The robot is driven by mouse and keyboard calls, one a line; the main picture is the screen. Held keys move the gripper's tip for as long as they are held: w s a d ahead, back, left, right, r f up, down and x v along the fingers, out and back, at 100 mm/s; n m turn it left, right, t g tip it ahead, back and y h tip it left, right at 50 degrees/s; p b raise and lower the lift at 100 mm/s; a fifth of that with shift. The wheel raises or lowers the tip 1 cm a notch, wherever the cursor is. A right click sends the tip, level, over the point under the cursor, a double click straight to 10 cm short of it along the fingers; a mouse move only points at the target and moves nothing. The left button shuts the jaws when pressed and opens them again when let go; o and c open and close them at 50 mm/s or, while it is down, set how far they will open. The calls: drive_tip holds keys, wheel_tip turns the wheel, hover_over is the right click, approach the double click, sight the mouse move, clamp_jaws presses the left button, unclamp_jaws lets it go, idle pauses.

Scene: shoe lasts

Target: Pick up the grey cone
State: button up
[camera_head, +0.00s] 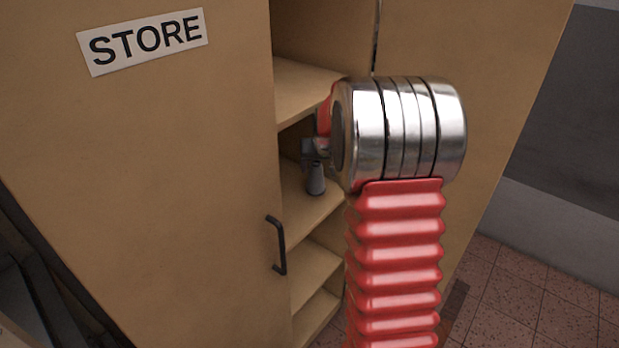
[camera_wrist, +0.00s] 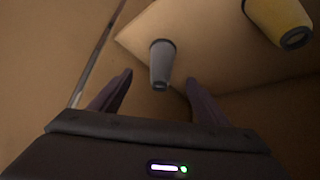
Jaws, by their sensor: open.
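The grey cone (camera_head: 316,179) stands on a middle shelf inside the cabinet in the head view. In the wrist view the grey cone (camera_wrist: 162,64) shows between and a little beyond the two dark fingers. My gripper (camera_wrist: 158,88) is open, with a finger on each side of the cone's line and nothing visibly held. In the head view my gripper (camera_head: 316,154) is small and partly hidden by my arm, just above and beside the cone. I cannot tell whether the fingers touch the cone.
A yellow cone-like object (camera_wrist: 279,20) stands to the right on the same shelf (camera_wrist: 215,65) in the wrist view. The cabinet door with a STORE sign (camera_head: 145,40) and a black handle (camera_head: 277,245) is on the left. Another shelf (camera_head: 300,90) lies above.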

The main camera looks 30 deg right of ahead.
sight(317, 176)
drive_tip(key=shift+w+a, duration=0.1)
idle(0.3)
drive_tip(key=shift+x, duration=4.3)
drive_tip(key=shift+w+f, duration=0.1)
drive_tip(key=shift+x, duration=2.45)
drive_tip(key=shift+c, duration=0.6)
drive_tip(key=shift+w, duration=0.1)
drive_tip(key=c, duration=1.1)
